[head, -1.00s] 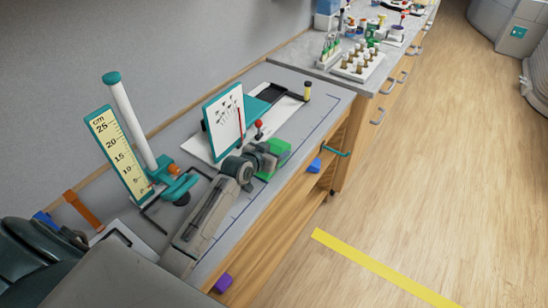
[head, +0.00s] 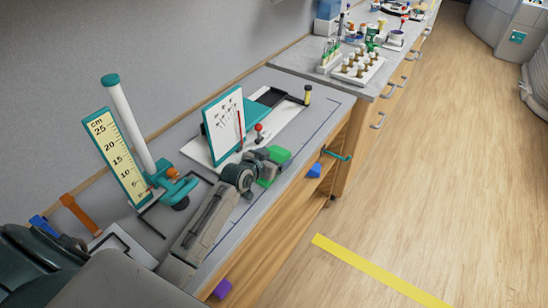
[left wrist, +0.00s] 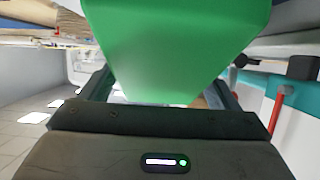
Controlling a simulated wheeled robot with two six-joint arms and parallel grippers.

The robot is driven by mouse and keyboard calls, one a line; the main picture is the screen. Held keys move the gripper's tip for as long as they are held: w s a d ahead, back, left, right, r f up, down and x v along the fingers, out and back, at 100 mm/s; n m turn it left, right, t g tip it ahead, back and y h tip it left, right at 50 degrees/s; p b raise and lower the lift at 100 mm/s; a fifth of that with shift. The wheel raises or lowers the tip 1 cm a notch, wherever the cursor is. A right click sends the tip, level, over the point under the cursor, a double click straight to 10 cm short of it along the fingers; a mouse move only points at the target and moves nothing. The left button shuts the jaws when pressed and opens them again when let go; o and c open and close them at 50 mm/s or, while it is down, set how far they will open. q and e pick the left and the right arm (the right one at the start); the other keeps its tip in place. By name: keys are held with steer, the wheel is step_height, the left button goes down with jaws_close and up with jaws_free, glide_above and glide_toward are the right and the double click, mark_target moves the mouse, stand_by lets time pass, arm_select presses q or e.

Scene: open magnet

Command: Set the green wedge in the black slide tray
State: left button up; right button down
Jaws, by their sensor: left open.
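The green wedge (head: 279,155) is at the front edge of the bench in the head view, partly hidden by my left gripper (head: 266,164). In the left wrist view the wedge (left wrist: 175,50) fills the space ahead of the palm, between the two dark fingers. My left gripper is open around the wedge; whether a finger touches it I cannot tell. The black slide tray (head: 271,96) lies farther back on the bench, beside a teal block on a white base. My right gripper is not in view.
An upright white dial panel (head: 223,124) with a red pointer stands between the wedge and the wall. A ruler stand (head: 118,155) is at left. Bench right of the wedge is clear.

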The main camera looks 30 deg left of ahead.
arm_select(q)
steer(key=p+v, duration=0.7)
steer(key=v, duration=0.4)
steer(key=shift+r, duration=0.1)
steer(key=shift+s+r, duration=0.1)
steer(key=shift+s, duration=0.25)
